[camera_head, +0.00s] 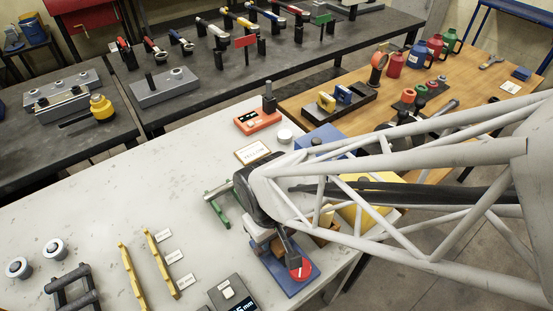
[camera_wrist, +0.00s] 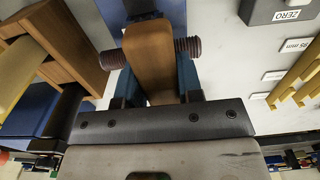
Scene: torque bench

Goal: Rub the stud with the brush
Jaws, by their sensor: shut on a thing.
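In the wrist view my gripper (camera_wrist: 156,82) has its two blue fingers closed on the sides of a brown wooden brush (camera_wrist: 151,48). The brush's bristles are hidden. A dark, purplish-brown threaded stud (camera_wrist: 187,46) lies crosswise behind the brush, showing on both sides of it. The brush overlaps the stud's middle; I cannot tell whether they touch. In the head view my wrist is above a blue base plate (camera_head: 276,271) with a red disc (camera_head: 300,271) at the bench's right edge. The stud is not clear there.
A wooden stand (camera_wrist: 62,38) is close on the left in the wrist view. A grey ZERO box (camera_wrist: 280,12) and yellow pronged pieces (camera_wrist: 300,88) are on the right. A green stand (camera_head: 219,211) is left of my wrist in the head view. The bench's left middle is clear.

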